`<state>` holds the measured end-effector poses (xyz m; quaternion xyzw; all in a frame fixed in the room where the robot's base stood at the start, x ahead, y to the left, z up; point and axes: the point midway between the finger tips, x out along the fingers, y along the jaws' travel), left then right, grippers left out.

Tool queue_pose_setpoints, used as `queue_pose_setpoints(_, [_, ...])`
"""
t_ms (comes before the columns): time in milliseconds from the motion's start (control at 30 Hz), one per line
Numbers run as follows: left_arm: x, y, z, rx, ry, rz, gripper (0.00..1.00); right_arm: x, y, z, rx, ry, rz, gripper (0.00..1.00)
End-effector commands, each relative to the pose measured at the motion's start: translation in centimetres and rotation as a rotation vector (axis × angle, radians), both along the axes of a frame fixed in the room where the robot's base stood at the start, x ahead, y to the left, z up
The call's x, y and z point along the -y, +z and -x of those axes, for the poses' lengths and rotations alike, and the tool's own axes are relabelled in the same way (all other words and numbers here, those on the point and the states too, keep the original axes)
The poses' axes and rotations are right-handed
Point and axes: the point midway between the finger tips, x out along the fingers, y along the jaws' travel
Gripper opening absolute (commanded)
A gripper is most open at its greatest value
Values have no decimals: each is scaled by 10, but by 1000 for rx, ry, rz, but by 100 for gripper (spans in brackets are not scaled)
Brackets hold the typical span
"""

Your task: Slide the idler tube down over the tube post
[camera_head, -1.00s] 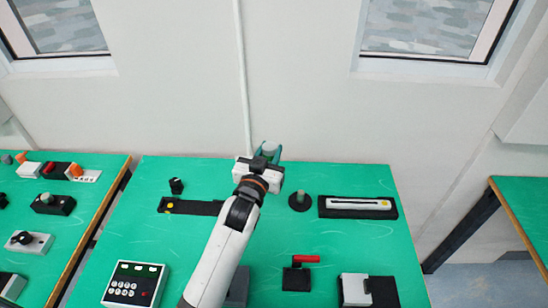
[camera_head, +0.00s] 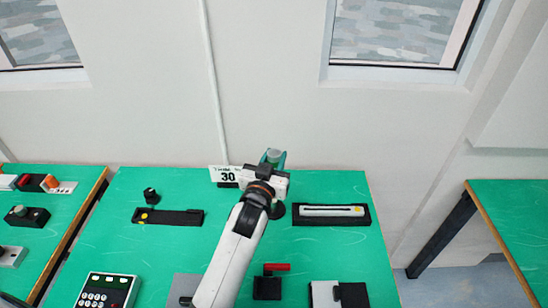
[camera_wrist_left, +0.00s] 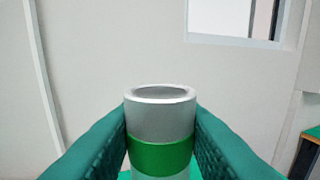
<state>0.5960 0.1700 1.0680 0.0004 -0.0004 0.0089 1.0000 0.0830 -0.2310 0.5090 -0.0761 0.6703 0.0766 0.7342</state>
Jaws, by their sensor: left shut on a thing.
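My left gripper (camera_head: 272,161) is shut on the idler tube (camera_head: 273,154) above the back part of the green table. In the left wrist view the tube (camera_wrist_left: 161,117) is a light grey hollow cylinder with a green band. It looks about upright between the two teal fingers, and its open top rim shows. The tube post's dark round base (camera_head: 278,211) peeks out beside my wrist. The post itself is hidden behind my gripper and arm, so I cannot tell whether the tube lines up with it. My right gripper is not in view.
A black unit with a white bar (camera_head: 333,210) lies right of the post. A black strip with a yellow dot (camera_head: 170,216) and a small black knob (camera_head: 150,195) are left. A card marked 30 (camera_head: 227,177) stands behind. A red-handled block (camera_head: 267,286) and a keypad (camera_head: 105,292) are in front.

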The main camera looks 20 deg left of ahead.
Motion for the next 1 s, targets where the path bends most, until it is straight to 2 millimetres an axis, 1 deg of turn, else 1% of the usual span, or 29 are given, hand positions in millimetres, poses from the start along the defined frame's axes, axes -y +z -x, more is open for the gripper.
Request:
queue_pose_setpoints(33, [0,-6,0,0,0,0,5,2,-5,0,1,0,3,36])
queue_pose_setpoints(200, [0,-21,0,1,0,1,5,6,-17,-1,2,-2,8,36])
queue_pose_setpoints(500, [0,-50,0,0,0,1,5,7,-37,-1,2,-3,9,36])
queue_pose_setpoints(700, [0,-56,0,1,0,0,5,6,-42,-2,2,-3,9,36])
queue_pose_setpoints(1000, [0,-56,0,1,0,0,5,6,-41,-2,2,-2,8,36])
